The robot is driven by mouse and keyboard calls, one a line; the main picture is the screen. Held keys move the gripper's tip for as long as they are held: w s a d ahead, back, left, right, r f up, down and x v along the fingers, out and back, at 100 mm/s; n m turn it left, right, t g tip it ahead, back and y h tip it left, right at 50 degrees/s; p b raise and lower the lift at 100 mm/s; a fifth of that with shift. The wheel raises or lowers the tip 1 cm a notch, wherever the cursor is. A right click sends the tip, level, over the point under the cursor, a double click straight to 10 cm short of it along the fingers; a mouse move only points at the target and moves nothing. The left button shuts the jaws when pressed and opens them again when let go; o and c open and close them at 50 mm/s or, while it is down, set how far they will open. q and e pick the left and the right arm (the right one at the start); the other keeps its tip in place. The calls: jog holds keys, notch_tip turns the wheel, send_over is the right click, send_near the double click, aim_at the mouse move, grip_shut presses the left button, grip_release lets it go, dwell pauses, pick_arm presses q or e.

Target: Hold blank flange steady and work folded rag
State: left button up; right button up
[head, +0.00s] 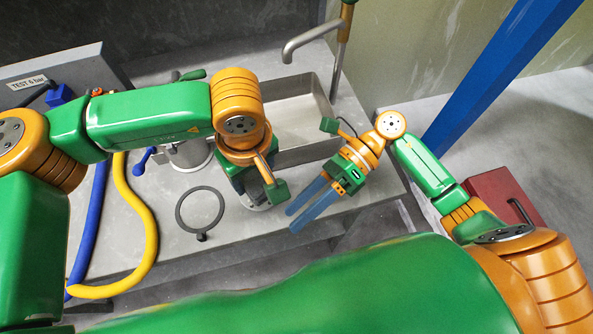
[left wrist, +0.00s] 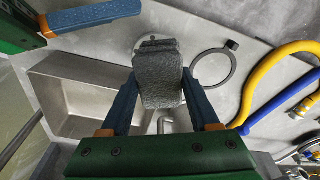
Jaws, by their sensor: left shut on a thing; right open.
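The folded rag (left wrist: 160,80), a grey speckled block, sits between the two blue fingers of my left gripper (head: 256,196). It shows clearly in the left wrist view; in the head view my wrist hides it. A pale round rim that may be the blank flange (left wrist: 148,42) shows just past the rag; the rag covers most of it. I cannot tell whether the rag touches it. My right gripper (head: 309,205) is open and empty near the bench's front edge, to the right of the left one. Part of it shows in the left wrist view (left wrist: 95,17).
A dark ring with a tab (head: 200,211) lies on the grey bench (head: 235,248). Yellow (head: 150,220) and blue (head: 88,235) hoses run at the left. A metal sink (head: 305,118) with a tap (head: 310,42) is behind. A red box (head: 500,194) stands at right.

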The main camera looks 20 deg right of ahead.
jog(key=w+f+n+t, duration=0.1)
jog(key=w+n, duration=0.1)
jog(key=w, duration=0.1)
jog(key=w+d+f+n+t, duration=0.1)
jog(key=w+f+t, duration=0.1)
jog(key=w, duration=0.1)
jog(key=w+f+n+t+h, duration=0.1)
jog(key=w+n+t, duration=0.1)
jog(key=shift+w+d+f+n, duration=0.2)
jog(key=shift+w+d+n, duration=0.1)
jog(key=shift+w+d, duration=0.1)
jog(key=shift+w+a+f, duration=0.15)
jog(key=shift+f, duration=0.05)
jog(key=x, duration=0.7)
jog(key=shift+a+f, duration=0.2)
grip_shut()
jog(key=shift+d, duration=0.2)
jog(key=shift+d+m+t, duration=0.4)
jog(key=shift+d+t, duration=0.2)
jog(key=shift+d, duration=0.55)
jog(key=shift+s+f, duration=0.1)
jog(key=shift+s, duration=0.15)
dwell(0.4)
